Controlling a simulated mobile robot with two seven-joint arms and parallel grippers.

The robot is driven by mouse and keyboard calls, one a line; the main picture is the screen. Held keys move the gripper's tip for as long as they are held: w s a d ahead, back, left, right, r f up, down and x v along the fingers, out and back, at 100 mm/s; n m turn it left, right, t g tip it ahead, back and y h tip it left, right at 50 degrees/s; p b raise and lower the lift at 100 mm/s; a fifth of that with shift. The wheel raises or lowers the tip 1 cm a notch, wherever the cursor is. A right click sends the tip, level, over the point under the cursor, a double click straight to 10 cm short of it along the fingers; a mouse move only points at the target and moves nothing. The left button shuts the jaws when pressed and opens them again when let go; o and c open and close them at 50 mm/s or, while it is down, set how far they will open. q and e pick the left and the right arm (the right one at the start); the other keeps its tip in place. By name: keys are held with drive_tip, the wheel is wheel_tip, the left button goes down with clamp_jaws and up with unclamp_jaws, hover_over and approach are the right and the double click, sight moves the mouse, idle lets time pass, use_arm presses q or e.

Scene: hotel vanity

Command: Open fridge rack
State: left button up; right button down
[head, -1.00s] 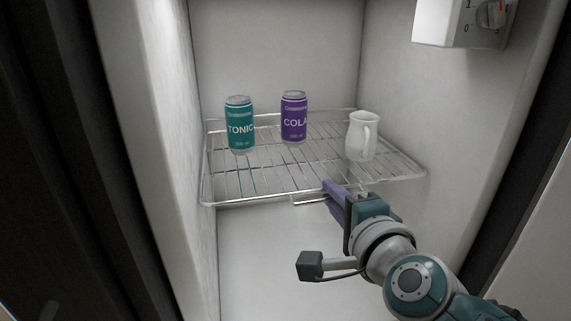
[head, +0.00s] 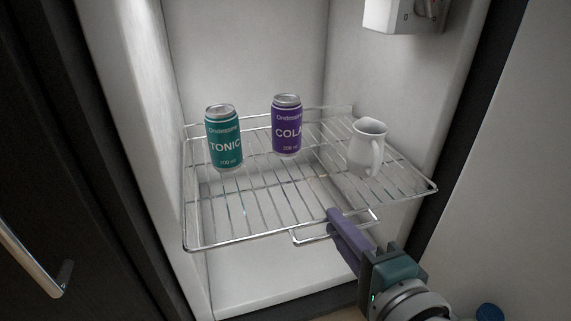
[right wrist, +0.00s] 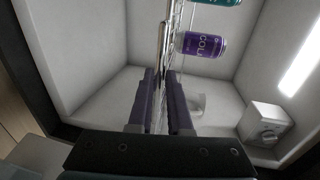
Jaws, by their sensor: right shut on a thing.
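The wire fridge rack (head: 262,205) juts forward inside the white fridge, with a wire handle (head: 308,237) at its front edge. My right gripper (head: 335,219) is shut on the handle, its purple fingers coming from the lower right. In the right wrist view the two fingers (right wrist: 162,85) stand on either side of the rack's edge. A teal tonic can (head: 225,140), a purple cola can (head: 287,127) and a white jug (head: 367,148) stand upright on the rack. The cola can also shows in the right wrist view (right wrist: 201,45). My left gripper is out of view.
The fridge side walls (head: 150,130) flank the rack closely. A control box with a dial (head: 405,14) is on the upper right wall. A dark door with a metal handle (head: 35,262) is at left. A small blue object (head: 489,312) shows at bottom right.

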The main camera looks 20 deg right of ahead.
drive_tip(key=shift+s+f, duration=0.2)
drive_tip(key=shift+f, duration=0.25)
drive_tip(key=c, duration=1.1)
unclamp_jaws()
drive_tip(key=shift+o, duration=0.5)
drive_tip(key=shift+s+r, duration=0.1)
drive_tip(key=shift+r, duration=0.05)
drive_tip(key=shift+r, duration=0.1)
drive_tip(key=s+r+p, duration=0.1)
drive_tip(key=s+p, duration=0.3)
drive_tip(key=s, duration=0.5)
drive_tip(key=shift+s+d+r, duration=0.2)
drive_tip(key=shift+s+r, duration=0.2)
